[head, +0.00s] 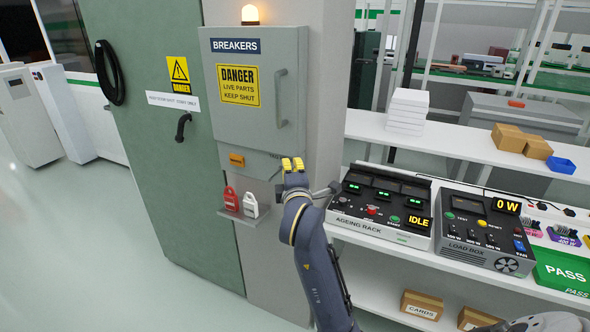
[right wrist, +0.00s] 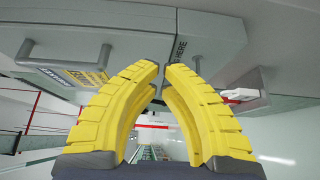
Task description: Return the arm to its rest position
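My right arm rises from the bottom middle of the head view. Its yellow-fingered right gripper (head: 292,164) is in front of the lower edge of the grey breaker box (head: 288,55), near the orange label. In the right wrist view the fingers of this gripper (right wrist: 161,70) arch inward and their tips nearly meet, with nothing seen held between them. The box with its handle and yellow danger label shows behind them. Whether the fingers touch the box cannot be told. My left gripper is not in view.
A small shelf with a red tag (head: 231,199) and a white tag (head: 251,205) is just left of the arm. The ageing rack (head: 385,233) and load box (head: 480,255) stand on the bench at right. A green cabinet door (head: 150,130) is at left.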

